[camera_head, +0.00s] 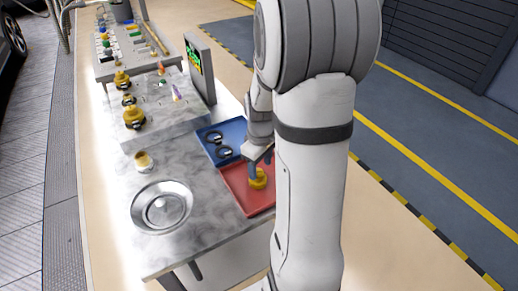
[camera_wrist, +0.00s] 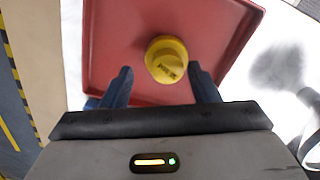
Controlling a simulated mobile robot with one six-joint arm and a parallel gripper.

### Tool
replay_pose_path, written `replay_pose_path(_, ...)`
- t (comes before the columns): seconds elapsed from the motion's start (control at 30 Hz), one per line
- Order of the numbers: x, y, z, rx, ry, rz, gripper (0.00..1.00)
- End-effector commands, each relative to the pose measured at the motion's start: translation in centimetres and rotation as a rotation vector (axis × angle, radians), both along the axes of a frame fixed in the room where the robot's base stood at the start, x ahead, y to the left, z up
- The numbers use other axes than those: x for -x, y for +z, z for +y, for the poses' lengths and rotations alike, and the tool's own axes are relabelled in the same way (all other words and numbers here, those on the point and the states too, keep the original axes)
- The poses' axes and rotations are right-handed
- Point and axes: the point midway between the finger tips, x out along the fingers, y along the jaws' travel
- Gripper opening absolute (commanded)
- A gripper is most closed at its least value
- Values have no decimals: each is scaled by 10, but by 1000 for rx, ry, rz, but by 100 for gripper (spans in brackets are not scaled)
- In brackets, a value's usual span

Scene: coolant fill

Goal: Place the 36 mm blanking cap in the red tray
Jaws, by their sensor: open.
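The yellow blanking cap (camera_head: 258,178) rests in the red tray (camera_head: 235,182) on the bench, partly behind my gripper in the head view. In the wrist view, the cap (camera_wrist: 167,60) sits on the floor of the red tray (camera_wrist: 110,50), with raised markings on its top. My gripper (camera_head: 257,166) is over the tray. In the wrist view its two dark fingers (camera_wrist: 163,84) are apart, with the cap just beyond their tips and nearer the right finger. I cannot tell whether that finger touches it. The size on the cap is not legible.
A blue tray (camera_head: 206,133) with dark rings adjoins the red tray. A round metal dish (camera_head: 162,206) and a small yellowish cap (camera_head: 143,161) lie left. Several yellow caps stand on a raised block (camera_head: 160,118). A display panel (camera_head: 200,68) stands upright behind.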

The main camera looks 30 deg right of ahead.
Motion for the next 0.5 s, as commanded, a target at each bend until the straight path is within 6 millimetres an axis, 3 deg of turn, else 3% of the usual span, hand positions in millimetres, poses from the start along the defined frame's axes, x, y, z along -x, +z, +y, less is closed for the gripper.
replay_pose_path(0.3,-1,69,0,2,1,-5,55)
replay_pose_path(0.5,0,93,0,1,1,-1,55)
